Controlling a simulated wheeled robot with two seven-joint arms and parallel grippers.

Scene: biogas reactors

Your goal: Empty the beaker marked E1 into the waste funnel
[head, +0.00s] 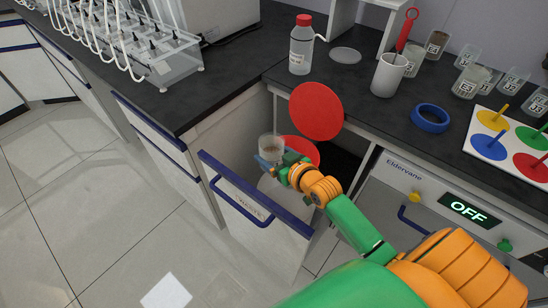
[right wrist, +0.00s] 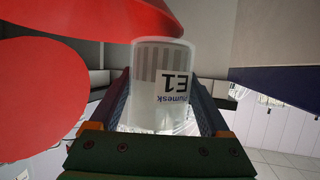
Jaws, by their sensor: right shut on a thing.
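The clear beaker marked E1 (head: 270,146) is between the fingers of my right gripper (head: 271,162), above the open drawer. It looks about upright in the head view, with a little brownish content. In the right wrist view the beaker (right wrist: 160,85) stands between both fingers of the right gripper (right wrist: 162,105), its E1 label upside down in the picture. The red waste funnel (head: 304,148) sits in the drawer just right of the beaker, partly hidden by my gripper. Its round red lid (head: 316,110) stands raised behind it. My left gripper is out of view.
The open drawer (head: 255,205) has a blue top edge and handle. On the dark counter stand a red-capped bottle (head: 301,48), a white cup (head: 388,75) with a red tool, a blue ring (head: 430,118) and several other beakers. The floor at left is clear.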

